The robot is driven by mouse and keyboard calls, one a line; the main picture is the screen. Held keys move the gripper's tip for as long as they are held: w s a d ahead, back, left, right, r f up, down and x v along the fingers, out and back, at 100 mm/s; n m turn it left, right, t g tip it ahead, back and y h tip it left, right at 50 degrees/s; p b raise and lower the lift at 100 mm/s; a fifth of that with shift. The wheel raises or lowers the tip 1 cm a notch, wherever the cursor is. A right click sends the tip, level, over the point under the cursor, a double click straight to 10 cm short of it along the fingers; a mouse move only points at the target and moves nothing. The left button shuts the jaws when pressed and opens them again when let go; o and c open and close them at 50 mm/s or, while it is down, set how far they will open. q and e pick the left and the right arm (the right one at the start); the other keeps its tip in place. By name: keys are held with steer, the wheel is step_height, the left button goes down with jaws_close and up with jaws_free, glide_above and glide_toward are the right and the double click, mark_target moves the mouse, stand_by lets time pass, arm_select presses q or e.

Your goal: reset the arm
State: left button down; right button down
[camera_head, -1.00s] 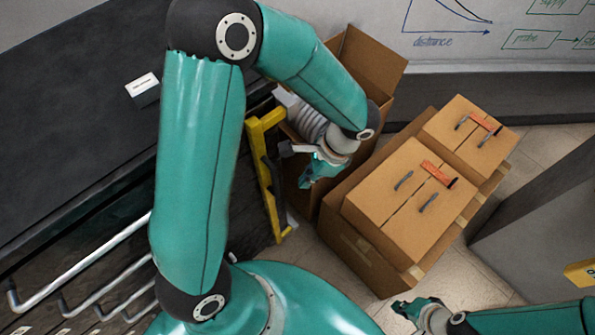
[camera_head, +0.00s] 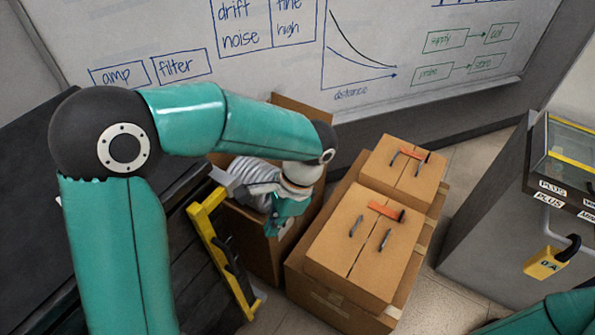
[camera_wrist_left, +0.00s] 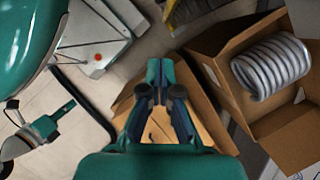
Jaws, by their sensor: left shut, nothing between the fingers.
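My left arm comes in from the left in the head view and bends over toward an open cardboard box. My left gripper (camera_head: 287,212) is at the box's near right side, shut and empty. In the left wrist view its fingers (camera_wrist_left: 160,72) are together with nothing between them. A grey ribbed coil (camera_wrist_left: 270,67) lies in the open box (camera_wrist_left: 212,70), apart from the fingers. In the head view the coil (camera_head: 252,176) is partly hidden by my arm. My right gripper (camera_wrist_left: 45,125) seems to show at the left of the wrist view; its jaws are unclear.
A grey cabinet (camera_head: 480,240) with a yellow padlock is at the right. Floor shows between the boxes and cabinet.

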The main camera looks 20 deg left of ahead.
arm_select(q)
steer(key=s+d+f+n+t+h+p, duration=0.1)
steer(key=s+d+f+n+h, duration=0.1)
steer(key=f, duration=0.5)
steer(key=s+d+f+n+t+h+p, duration=0.1)
steer(key=s+d+f+n+h+p, duration=0.1)
steer(key=f+n, duration=0.3)
steer(key=s+d+f+n+t+h+p, duration=0.1)
steer(key=s+d+f+n+h, duration=0.2)
steer(key=f, duration=0.6)
steer(key=shift+s+d+f+n+t+p, duration=0.3)
steer(key=shift+d+n+t, duration=0.1)
steer(key=shift+d, duration=0.3)
